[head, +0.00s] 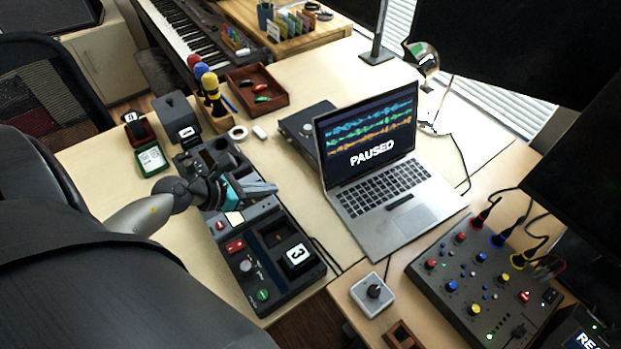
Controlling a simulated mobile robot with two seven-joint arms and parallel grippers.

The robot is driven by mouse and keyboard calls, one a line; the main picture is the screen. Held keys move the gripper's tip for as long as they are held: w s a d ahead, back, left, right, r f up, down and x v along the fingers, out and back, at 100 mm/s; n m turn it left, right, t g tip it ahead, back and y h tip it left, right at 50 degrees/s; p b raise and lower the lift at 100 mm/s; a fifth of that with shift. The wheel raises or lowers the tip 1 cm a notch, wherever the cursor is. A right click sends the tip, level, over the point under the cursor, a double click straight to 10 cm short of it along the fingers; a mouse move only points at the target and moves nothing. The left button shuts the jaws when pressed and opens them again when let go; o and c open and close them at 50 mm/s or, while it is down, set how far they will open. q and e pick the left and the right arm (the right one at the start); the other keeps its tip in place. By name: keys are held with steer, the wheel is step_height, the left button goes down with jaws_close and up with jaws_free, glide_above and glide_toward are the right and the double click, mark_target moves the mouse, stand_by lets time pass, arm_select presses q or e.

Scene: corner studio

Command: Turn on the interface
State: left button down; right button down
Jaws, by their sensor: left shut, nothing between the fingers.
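My left gripper (272,188) is shut and empty, above the long dark console in the middle of the desk. A dark control box (470,275) with coloured knobs, plugged cables and small lit lights stands at the right. No label shows which of these is the interface. My right gripper is not in view.
An open laptop (395,200) reads PAUSED. A red tray (257,90), a wooden stand with coloured-handled tools (215,115) and a tape roll (238,132) stand behind.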

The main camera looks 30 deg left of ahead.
arm_select(q)
steer(key=b, duration=0.3)
glide_toward(320, 179)
steer(key=f, duration=0.1)
steer(key=w+f, duration=0.1)
steer(key=f, duration=0.1)
steer(key=shift+w+d+f, duration=0.3)
steer(key=shift+f, duration=0.05)
steer(key=shift+w+d+p, duration=0.3)
steer(key=shift+w+d, duration=0.05)
steer(key=shift+w, duration=0.55)
steer(key=shift+w+d+f, duration=0.1)
steer(key=shift+w+d, duration=0.2)
steer(key=shift+w, duration=0.4)
steer(key=shift+w+f, duration=0.1)
steer(key=shift+w, duration=0.05)
